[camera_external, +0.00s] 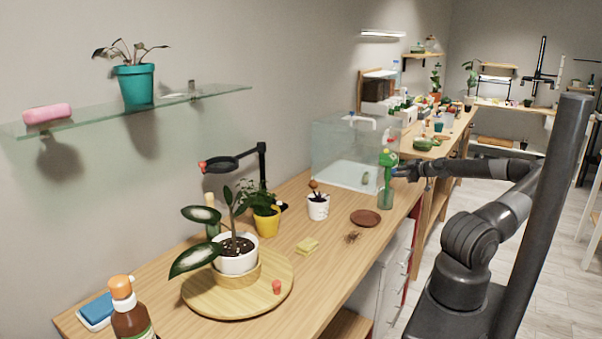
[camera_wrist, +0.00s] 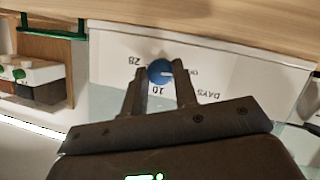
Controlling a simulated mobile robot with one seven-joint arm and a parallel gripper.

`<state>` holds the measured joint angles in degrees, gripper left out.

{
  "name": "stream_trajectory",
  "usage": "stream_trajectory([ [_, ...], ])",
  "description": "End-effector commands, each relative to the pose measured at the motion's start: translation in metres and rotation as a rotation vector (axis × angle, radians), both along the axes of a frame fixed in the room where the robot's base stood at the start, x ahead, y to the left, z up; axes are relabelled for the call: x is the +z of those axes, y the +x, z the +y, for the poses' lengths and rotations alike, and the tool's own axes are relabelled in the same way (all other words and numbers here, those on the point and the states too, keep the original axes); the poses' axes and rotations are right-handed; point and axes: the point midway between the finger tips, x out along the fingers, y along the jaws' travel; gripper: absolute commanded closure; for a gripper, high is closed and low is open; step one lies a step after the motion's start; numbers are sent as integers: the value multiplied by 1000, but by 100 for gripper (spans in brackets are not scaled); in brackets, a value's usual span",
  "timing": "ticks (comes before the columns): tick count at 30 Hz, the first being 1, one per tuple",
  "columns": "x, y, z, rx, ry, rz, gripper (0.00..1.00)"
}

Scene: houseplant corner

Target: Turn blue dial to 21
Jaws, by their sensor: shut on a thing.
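The blue dial (camera_wrist: 159,70) sits on a white panel (camera_wrist: 215,78) in the wrist view. A white mark on the dial points to the right of the picture. Around it I read 28 at upper left, 10 below, and DAYS at right, turned in the picture. My gripper (camera_wrist: 161,80) is shut on the dial, one finger on each side. In the external view my gripper (camera_external: 399,171) reaches in beside the green spray bottle (camera_external: 387,178); the dial cannot be made out there.
A wooden edge runs along the top of the wrist view, close to the panel. White-and-green items (camera_wrist: 30,72) are at its left. In the external view the glass tank (camera_external: 345,150) stands left of the bottle, and potted plants are on the bench. The aisle at right is free.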

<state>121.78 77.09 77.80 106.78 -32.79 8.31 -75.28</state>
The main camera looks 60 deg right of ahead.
Motion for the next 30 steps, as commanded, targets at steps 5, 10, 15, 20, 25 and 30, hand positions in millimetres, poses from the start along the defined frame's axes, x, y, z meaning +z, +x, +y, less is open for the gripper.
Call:
stream_trajectory([
  [5,0,0,-1,0,108,-1,96],
  [10,1,0,-3,-1,256,-1,96],
  [15,1,0,-4,0,419,-1,96],
  [20,1,0,-6,-1,572,-1,96],
  [25,1,0,-7,-1,733,0,96],
  [30,0,0,-8,-2,895,-1,96],
])
